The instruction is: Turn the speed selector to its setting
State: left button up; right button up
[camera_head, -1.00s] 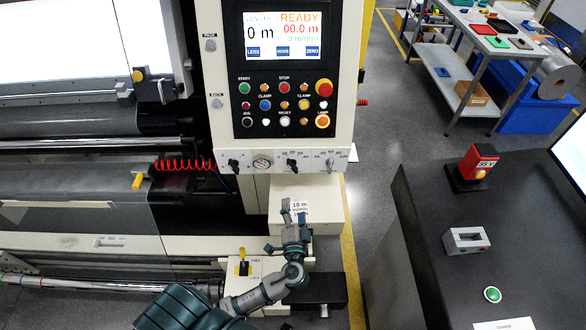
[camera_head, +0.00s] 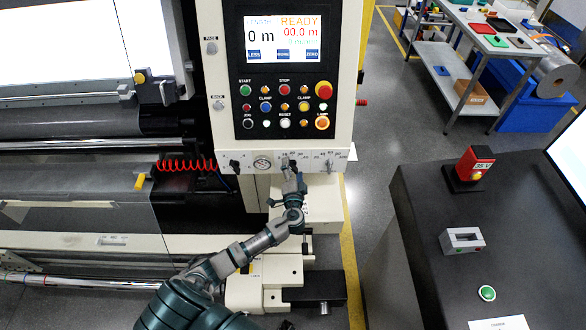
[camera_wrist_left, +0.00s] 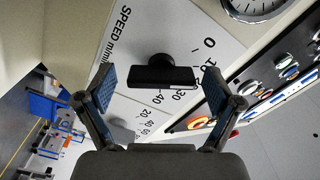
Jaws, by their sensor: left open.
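The speed selector is a black bar-shaped knob (camera_wrist_left: 162,77) on a white plate marked "SPEED m/min" with a number scale. In the left wrist view it lies between the two open blue-padded fingers of my left gripper (camera_wrist_left: 158,89), with gaps on both sides. Its bar lies nearly level in that view; I cannot tell for sure which number it points to. In the head view my left gripper (camera_head: 290,164) is at the lower panel strip, over the middle knob, which it mostly hides. My right gripper is not in view.
A round gauge (camera_head: 262,163) and another knob (camera_head: 234,164) sit left of the gripper on the strip. The button panel (camera_head: 284,105) and lit screen (camera_head: 284,38) are above, with red hoses (camera_head: 187,164) to the left. A dark bench (camera_head: 440,230) stands at right.

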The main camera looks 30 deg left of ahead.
pick_arm(q)
jog(key=c, duration=1.1)
jog(key=shift+c, duration=0.2)
jog(key=shift+m, duration=0.4)
jog(key=m+p, duration=0.1)
jog(key=m, duration=0.3)
jog(key=shift+d+f, duration=0.1)
jog(key=shift+f, duration=0.05)
jog(key=shift+s+m+p, duration=0.1)
jog(key=shift+m+p, duration=0.3)
jog(key=shift+m, duration=0.2)
jog(key=shift+f, duration=0.1)
